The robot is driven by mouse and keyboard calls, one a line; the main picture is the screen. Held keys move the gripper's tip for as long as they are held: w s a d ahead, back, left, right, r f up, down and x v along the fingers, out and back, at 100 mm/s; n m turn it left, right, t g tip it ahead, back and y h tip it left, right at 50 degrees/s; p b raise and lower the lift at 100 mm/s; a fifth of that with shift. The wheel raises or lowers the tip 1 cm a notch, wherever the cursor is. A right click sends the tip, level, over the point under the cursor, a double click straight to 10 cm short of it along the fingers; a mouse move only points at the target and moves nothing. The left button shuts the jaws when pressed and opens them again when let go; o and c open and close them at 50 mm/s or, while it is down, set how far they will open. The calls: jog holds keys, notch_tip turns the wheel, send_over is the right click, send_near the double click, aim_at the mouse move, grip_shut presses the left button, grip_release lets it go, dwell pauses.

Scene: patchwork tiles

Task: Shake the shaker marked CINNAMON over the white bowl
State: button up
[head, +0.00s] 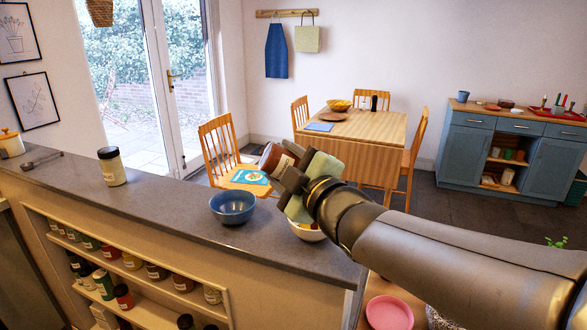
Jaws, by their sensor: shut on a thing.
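My gripper (293,180) is shut on a reddish-brown shaker (271,159) with a pale label; the writing is too small to read. The shaker is tilted, held in the air above the counter's right part. A pale bowl (309,236), seemingly the white bowl, is on the counter below my gripper; the gripper and arm hide most of it. Some coloured contents show at its rim. I cannot tell whether the shaker's top is directly over the bowl. A second container with a dark lid and pale label (112,168) stands upright at the counter's left.
A blue bowl (232,207) stands on the grey counter (165,197), left of the pale bowl. A small metal tool (42,160) and a lidded pot (11,143) are at the far left. Shelves below hold several jars. A pink plate (389,312) is at lower right.

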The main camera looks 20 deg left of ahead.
jog(key=shift+f+b, duration=1.15)
jog(key=shift+b, duration=0.5)
notch_tip(320, 180, up, 3)
jog(key=shift+r+p, duration=0.1)
jog(key=shift+p, duration=1.05)
notch_tip(320, 180, down, 3)
jog(key=b, duration=0.3)
notch_tip(320, 180, up, 3)
jog(key=shift+p, duration=1.1)
notch_tip(320, 180, down, 3)
jog(key=b, duration=0.3)
notch_tip(320, 180, up, 3)
jog(key=shift+p, duration=1.15)
notch_tip(320, 180, down, 3)
jog(key=b, duration=0.3)
notch_tip(320, 180, up, 3)
jog(key=shift+f+p, duration=0.1)
jog(key=shift+p, duration=1.05)
notch_tip(320, 180, down, 3)
jog(key=b, duration=0.3)
jog(key=shift+r+p, duration=0.25)
jog(key=shift+p, duration=0.05)
